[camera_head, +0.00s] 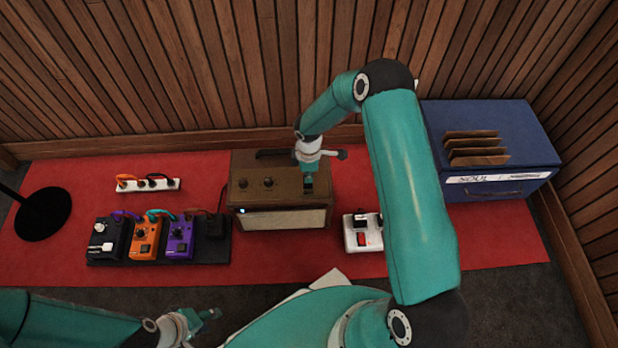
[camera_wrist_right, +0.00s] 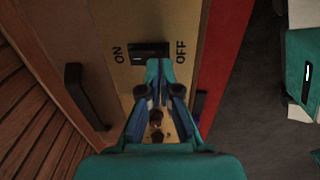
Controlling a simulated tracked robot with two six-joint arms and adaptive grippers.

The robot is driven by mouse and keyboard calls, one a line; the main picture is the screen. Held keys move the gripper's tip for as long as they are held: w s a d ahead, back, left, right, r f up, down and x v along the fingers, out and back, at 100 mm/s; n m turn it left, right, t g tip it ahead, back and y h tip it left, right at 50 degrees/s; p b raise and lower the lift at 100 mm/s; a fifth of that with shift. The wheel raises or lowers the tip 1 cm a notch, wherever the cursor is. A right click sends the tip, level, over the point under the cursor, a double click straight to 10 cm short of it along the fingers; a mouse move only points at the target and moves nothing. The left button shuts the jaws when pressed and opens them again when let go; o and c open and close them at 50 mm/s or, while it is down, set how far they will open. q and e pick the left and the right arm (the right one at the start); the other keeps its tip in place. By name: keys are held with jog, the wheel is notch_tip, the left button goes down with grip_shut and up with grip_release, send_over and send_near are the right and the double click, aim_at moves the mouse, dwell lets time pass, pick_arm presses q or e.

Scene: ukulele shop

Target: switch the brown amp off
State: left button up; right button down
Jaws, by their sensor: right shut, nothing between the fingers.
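The brown amp (camera_head: 283,218) stands on the red mat against the wall. A small pale light shows at the left of its front. In the right wrist view, its top panel (camera_wrist_right: 118,75) has a black switch (camera_wrist_right: 142,50) between the words ON and OFF. My right gripper (camera_head: 308,186) is shut and empty, pointing down at the amp's top right. In the wrist view its fingertips (camera_wrist_right: 160,64) overlap the switch's edge on the OFF side; I cannot tell whether they touch. They partly hide the switch. My left gripper (camera_head: 208,316) is low in the head view, away from the amp.
Left of the amp are a pedalboard (camera_head: 105,262) with several pedals and a white power strip (camera_head: 128,187). A white pedal (camera_head: 350,236) is at the amp's right. A blue box (camera_head: 535,150) stands at the back right. A black round base (camera_head: 42,213) is at far left.

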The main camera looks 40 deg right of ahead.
jog(key=shift+f+b, duration=1)
jog(key=shift+f, duration=0.15)
dwell(0.9)
jog(key=shift+r, duration=0.2)
jog(key=shift+r+p, duration=2.45)
jog(key=shift+r, duration=0.95)
